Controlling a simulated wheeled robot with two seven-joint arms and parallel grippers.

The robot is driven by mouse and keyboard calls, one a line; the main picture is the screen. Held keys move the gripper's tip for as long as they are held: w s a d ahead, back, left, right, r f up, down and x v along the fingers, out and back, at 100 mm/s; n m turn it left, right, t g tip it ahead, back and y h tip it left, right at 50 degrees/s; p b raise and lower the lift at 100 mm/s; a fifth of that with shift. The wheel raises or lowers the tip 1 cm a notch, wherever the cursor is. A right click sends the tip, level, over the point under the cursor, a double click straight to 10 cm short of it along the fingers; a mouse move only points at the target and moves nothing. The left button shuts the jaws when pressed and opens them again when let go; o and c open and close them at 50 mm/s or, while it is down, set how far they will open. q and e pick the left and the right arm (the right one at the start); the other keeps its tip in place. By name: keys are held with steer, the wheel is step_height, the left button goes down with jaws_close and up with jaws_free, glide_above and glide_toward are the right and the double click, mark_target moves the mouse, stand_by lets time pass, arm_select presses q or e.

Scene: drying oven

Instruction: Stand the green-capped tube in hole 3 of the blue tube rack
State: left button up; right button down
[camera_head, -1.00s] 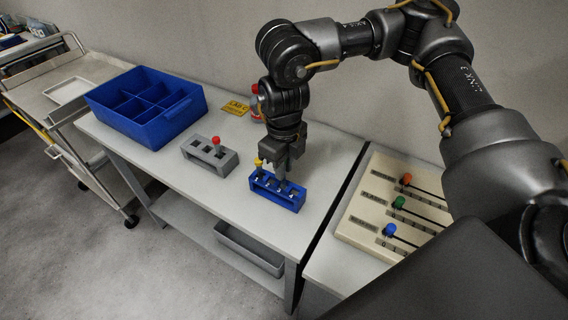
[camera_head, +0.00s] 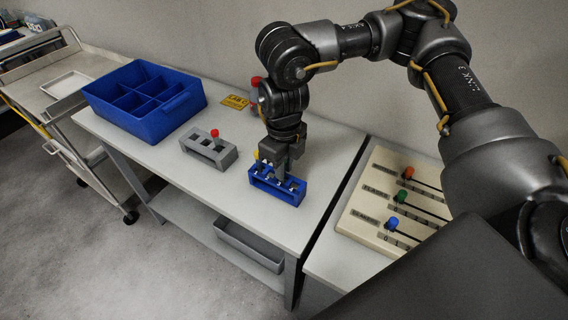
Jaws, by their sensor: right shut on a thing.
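The blue tube rack (camera_head: 290,196) stands on the white table, with a row of holes along its top. A yellow-capped tube (camera_head: 256,155) is at its left end, partly behind my gripper. My right gripper (camera_head: 281,174) points down right over the middle of the rack, its fingertips close to the top. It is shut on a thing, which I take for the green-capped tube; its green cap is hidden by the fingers. I cannot tell how deep the tube sits or in which hole. My left gripper is out of view.
A grey rack (camera_head: 222,161) with a red-capped tube (camera_head: 214,134) stands left of the blue rack. A blue divided bin (camera_head: 150,124) is farther left. A yellow sign (camera_head: 235,102) lies behind. A panel with coloured knobs (camera_head: 360,222) is at the right.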

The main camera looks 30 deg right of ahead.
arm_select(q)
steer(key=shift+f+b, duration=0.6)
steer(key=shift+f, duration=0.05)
arm_select(e)
steer(key=shift+f, duration=1)
steer(key=c, duration=1.3)
jaws_free()
steer(key=shift+o, duration=0.2)
steer(key=shift+r, duration=0.2)
step_height(320, 180, up, 9)
steer(key=shift+r, duration=0.75)
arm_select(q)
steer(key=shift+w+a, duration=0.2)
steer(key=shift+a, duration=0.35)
